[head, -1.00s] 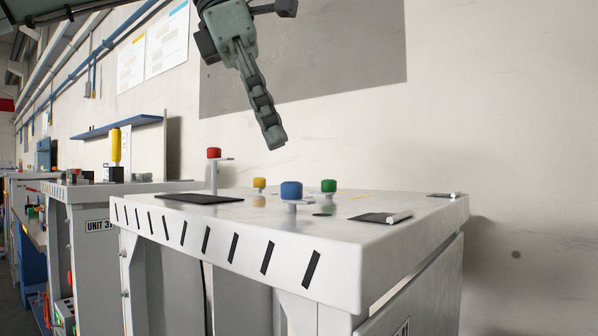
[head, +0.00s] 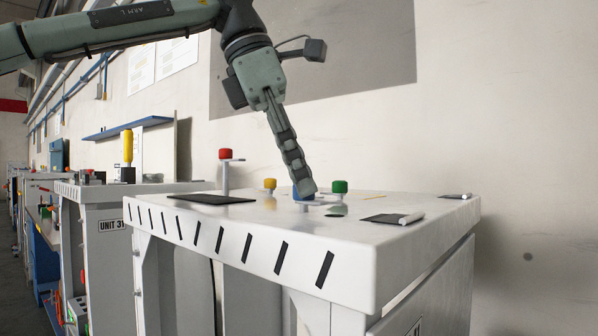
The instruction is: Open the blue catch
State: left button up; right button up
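The blue catch (head: 297,194) is a round blue knob on the white cabinet top (head: 300,229). It is mostly hidden behind the fingertips of my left gripper (head: 306,188). The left gripper points down at a slant, its fingers lined up edge-on, so I cannot tell how far apart they are. Its tips overlap the blue knob in the picture; whether they touch it I cannot tell. My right gripper is not in view.
A red knob (head: 226,154) on a tall post stands left of the blue catch. A yellow knob (head: 270,184) and a green knob (head: 340,187) stand close by. A black pad (head: 212,199) lies at left, and a white cylinder (head: 411,218) at right.

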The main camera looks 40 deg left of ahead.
pick_arm(q)
grip_shut()
jog(key=shift+n, duration=0.3)
jog(key=n+t+y, duration=0.1)
jog(key=n, duration=0.2)
jog(key=shift+d+r+n, duration=0.1)
jog(key=shift+n, duration=0.2)
jog(key=n+y, duration=0.1)
jog(key=n, duration=0.1)
jog(key=n+y, duration=0.1)
jog(key=n, duration=0.1)
jog(key=shift+s+d+n+t, duration=0.1)
jog(key=shift+n+t, duration=0.2)
jog(key=shift+t, duration=0.1)
jog(key=n+y, duration=0.1)
jog(key=n, duration=0.3)
jog(key=shift+d+y, duration=0.15)
jog(key=shift+y, duration=0.25)
jog(key=shift+d+n+g+y, duration=0.1)
jog(key=shift+n+g+y, duration=0.25)
jog(key=shift+n, duration=0.9)
jog(key=shift+n+g+y, duration=0.15)
jog(key=shift+n+y, duration=0.3)
jog(key=shift+n, duration=0.8)
jog(key=o, duration=0.7)
grip_release()
